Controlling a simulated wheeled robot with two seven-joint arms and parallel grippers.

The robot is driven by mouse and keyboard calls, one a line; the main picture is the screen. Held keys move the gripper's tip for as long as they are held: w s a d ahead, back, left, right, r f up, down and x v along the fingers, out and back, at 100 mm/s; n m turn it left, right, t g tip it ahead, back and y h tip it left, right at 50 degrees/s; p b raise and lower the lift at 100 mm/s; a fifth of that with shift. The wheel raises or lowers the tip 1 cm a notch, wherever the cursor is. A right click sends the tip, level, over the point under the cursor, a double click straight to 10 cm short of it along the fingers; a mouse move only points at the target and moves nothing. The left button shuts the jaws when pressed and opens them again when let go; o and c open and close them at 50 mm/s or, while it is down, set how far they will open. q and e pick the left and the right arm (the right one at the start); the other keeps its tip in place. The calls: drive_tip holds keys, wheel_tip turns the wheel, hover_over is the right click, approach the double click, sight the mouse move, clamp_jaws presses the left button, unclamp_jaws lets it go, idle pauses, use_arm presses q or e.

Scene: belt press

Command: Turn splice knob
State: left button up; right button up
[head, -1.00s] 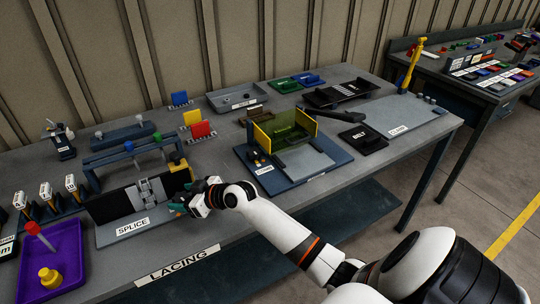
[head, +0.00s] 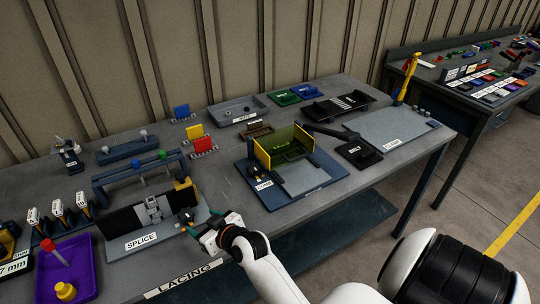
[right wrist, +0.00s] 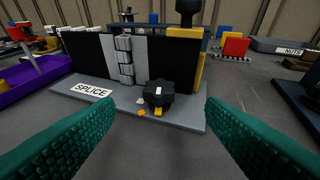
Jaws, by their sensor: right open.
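The splice station (head: 148,237) is a grey plate labelled SPLICE with a black belt and a metal hinge-like lacing upright on it. The splice knob (right wrist: 158,95) is a black lobed knob with a white mark, at the front right of the plate in the right wrist view; it shows small in the head view (head: 187,217). My right gripper (head: 211,231) is open and empty, just right of the plate. In the right wrist view its green fingertips (right wrist: 157,122) are spread wide, with the knob ahead between them and apart from both. My left gripper is not in view.
A yellow block (right wrist: 188,42) with a black top stands behind the knob. A purple tray (head: 68,277) lies at the left. The form fixture (head: 322,177) on a blue base stands to the right. Bare table lies between it and the splice plate.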

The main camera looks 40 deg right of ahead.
drive_tip(key=s, duration=0.3)
drive_tip(key=shift+r, duration=0.15)
drive_tip(key=s+f+g, duration=0.1)
drive_tip(key=s+f, duration=0.1)
drive_tip(key=s+f+g, duration=0.1)
drive_tip(key=s+f, duration=0.1)
drive_tip(key=s+f+g+b, duration=0.1)
drive_tip(key=s+f, duration=0.2)
drive_tip(key=shift+s+d+h, duration=0.1)
drive_tip(key=shift+d+h, duration=0.2)
drive_tip(key=s+d+f+m+t+h+b, duration=0.1)
drive_tip(key=d+f, duration=0.3)
drive_tip(key=f, duration=0.4)
drive_tip(key=s+d+f+m+h+b, duration=0.1)
drive_tip(key=s+d+f+b, duration=0.3)
drive_tip(key=f, duration=0.4)
drive_tip(key=shift+d+f+t, duration=0.2)
drive_tip(key=shift+d+t, duration=0.1)
drive_tip(key=shift+t, duration=0.1)
